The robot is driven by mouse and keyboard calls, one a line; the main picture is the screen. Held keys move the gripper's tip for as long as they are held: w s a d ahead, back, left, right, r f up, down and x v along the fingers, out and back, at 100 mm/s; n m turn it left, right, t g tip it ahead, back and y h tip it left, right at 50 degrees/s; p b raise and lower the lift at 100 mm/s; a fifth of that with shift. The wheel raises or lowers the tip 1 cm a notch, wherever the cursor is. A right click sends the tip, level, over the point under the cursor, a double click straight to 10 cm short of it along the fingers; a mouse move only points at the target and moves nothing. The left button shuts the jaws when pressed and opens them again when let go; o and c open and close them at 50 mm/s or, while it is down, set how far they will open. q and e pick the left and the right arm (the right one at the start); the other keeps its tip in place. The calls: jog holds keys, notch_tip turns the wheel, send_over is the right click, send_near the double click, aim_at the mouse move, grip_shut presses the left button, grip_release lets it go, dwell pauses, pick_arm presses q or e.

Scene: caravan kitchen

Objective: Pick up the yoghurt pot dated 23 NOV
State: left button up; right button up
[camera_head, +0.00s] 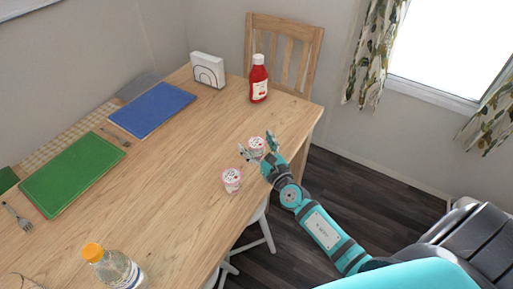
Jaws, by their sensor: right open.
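Two small pink-and-white yoghurt pots stand upright on the wooden table (190,150) near its right edge. The nearer yoghurt pot (232,181) stands clear of my gripper. The farther yoghurt pot (257,145) is at my right gripper (254,148), which is open with its fingers on either side of it. I cannot tell whether the fingers touch it. The dates on both pots are too small to read. My left gripper is not in view.
A red sauce bottle (259,82) and a white napkin holder (208,70) stand at the far end. Blue (152,110) and green (73,167) mats lie at the left. A bottle with an orange cap (113,268) stands in front. The table's middle is clear.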

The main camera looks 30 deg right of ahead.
jog(key=shift+c, duration=0.4)
jog(key=c, duration=1.2)
jog(key=shift+r, duration=0.1)
